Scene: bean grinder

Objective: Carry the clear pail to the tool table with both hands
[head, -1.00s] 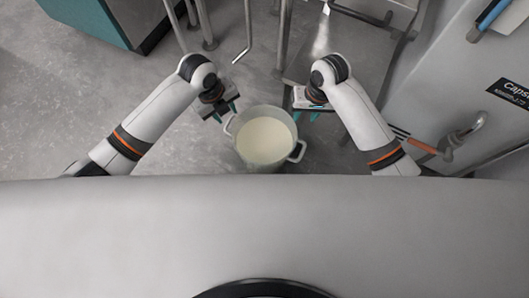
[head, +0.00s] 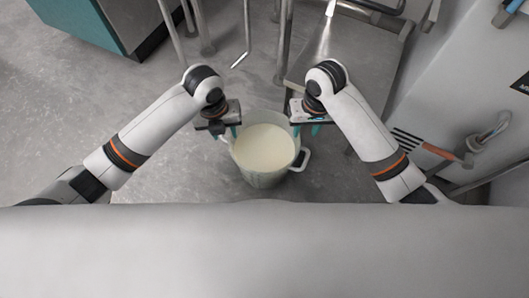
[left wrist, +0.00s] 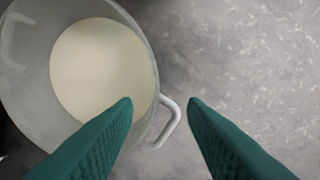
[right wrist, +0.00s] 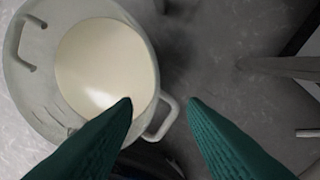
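The clear pail (head: 262,180) stands upright on the floor, grey and see-through with a pale cream round inside. Its right handle (head: 303,160) shows in the head view; the left handle is mostly hidden by my left gripper (head: 224,129). That gripper is open at the pail's left rim. In the left wrist view a handle (left wrist: 170,122) lies between and just beyond the parted teal fingers. My right gripper (head: 307,129) is open near the pail's right rim. In the right wrist view the other handle (right wrist: 166,120) lies near its parted fingers. Neither gripper visibly grips anything.
A metal table or frame (head: 345,55) with legs stands beyond the pail; I cannot tell if it is the tool table. A teal-sided cabinet (head: 95,28) is top left. A pale machine (head: 465,85) stands at the right. Open floor (head: 90,110) lies left.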

